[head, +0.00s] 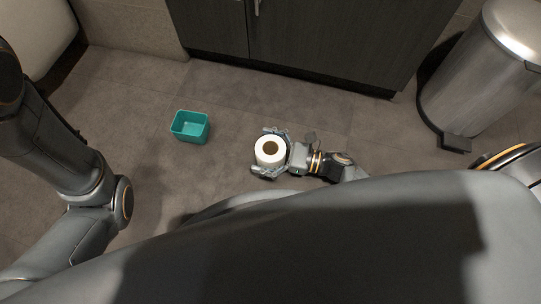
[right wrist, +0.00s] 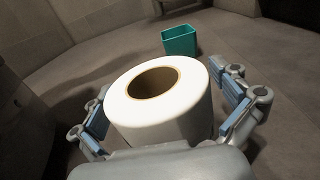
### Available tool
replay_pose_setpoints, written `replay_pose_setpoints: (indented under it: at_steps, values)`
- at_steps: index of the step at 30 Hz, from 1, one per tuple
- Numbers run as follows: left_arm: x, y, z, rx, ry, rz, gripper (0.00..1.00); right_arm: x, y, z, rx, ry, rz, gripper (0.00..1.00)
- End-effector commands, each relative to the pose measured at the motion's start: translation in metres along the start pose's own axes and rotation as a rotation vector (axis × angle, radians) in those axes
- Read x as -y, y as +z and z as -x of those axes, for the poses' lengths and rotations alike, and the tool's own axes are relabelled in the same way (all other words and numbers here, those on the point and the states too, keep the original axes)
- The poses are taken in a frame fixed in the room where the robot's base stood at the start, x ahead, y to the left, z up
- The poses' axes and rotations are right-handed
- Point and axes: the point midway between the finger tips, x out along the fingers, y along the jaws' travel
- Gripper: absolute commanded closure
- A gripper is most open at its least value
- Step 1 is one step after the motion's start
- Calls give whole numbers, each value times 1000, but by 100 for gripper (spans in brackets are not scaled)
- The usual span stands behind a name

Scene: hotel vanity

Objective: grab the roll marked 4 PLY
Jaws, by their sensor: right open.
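A white toilet roll (head: 270,152) stands upright on the tiled floor in the head view, its brown core facing up. It fills the middle of the right wrist view (right wrist: 160,115). No 4 PLY mark can be read on the side that shows. My right gripper (head: 268,150) is open, with one finger on each side of the roll. In the right wrist view a small gap shows between the fingers and the roll, clearest on the right. My left arm comes in at the left of the head view, but its gripper is not in view.
A teal open bin (head: 190,127) stands on the floor left of the roll, and behind it in the right wrist view (right wrist: 180,42). A dark cabinet (head: 310,40) is at the back. A steel pedal bin (head: 480,75) stands at the right. The floor around the roll is clear.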

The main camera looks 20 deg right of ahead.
Motion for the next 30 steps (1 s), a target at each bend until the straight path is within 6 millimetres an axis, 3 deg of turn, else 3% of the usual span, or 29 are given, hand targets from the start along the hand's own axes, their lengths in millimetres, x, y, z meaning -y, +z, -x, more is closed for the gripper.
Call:
replay_pose_setpoints:
  at_steps: [7, 16, 30]
  values:
    - [0, 0, 0, 0, 0, 0, 32, 0, 1, -2, 0, 0, 0, 0]
    - [0, 0, 0, 1, 0, 0, 32, 0, 0, -2, 0, 0, -1, 61]
    - [0, 0, 0, 2, 0, 0, 32, 0, 0, -2, -1, 0, -1, 65]
